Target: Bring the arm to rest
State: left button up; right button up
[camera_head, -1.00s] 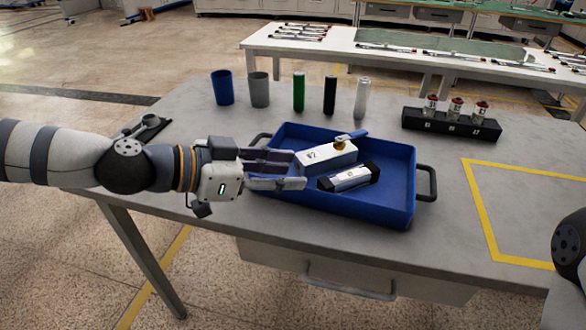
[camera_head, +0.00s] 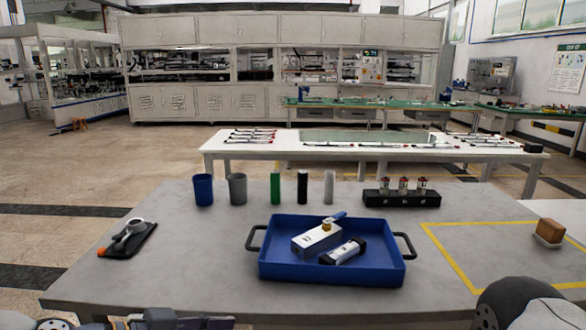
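My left arm shows only at the bottom left edge of the head view, with part of its gripper (camera_head: 185,320) low in front of the table. The frame's edge cuts it off, so its fingers' opening cannot be told. My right arm shows only as a rounded link at the bottom right; its gripper is out of view. The blue tray (camera_head: 330,275) stands on the grey table (camera_head: 190,265). In it lie a white block with a brass fitting and blue lever (camera_head: 318,239) and a silver and black cylinder part (camera_head: 344,252). Neither arm touches the tray.
A blue cup (camera_head: 203,190), a grey cup (camera_head: 237,188) and green, black and white cylinders stand at the back. A black rack (camera_head: 402,198) holds 3 parts. A black tool holder (camera_head: 128,241) lies left. A brown block (camera_head: 549,232) sits at right by a yellow-marked area.

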pick_arm(q)
jog(key=s+d+f+n+g+y, duration=0.2)
jog(key=s+f+n+g+y, duration=0.3)
jog(key=s+f, duration=1.1)
jog(key=s+a+f+n+g+y, duration=0.2)
jog(key=s+a+f, duration=0.1)
jog(key=s+a, duration=0.3)
jog(key=s+a+f+n+g+y+p, duration=0.1)
jog(key=s+a+f+g+y, duration=0.1)
jog(key=s+a, duration=0.4)
jog(key=s, duration=0.5)
jog(key=shift+s+a+f+n+y, duration=0.3)
jog(key=shift+f+n+y, duration=0.1)
pick_arm(e)
jog(key=w, duration=0.1)
jog(key=w+d+r, duration=0.1)
jog(key=w, duration=0.1)
jog(key=shift+w+d+r+t, duration=0.1)
jog(key=shift+d+r+t, duration=0.05)
jog(key=shift+r+t, duration=0.25)
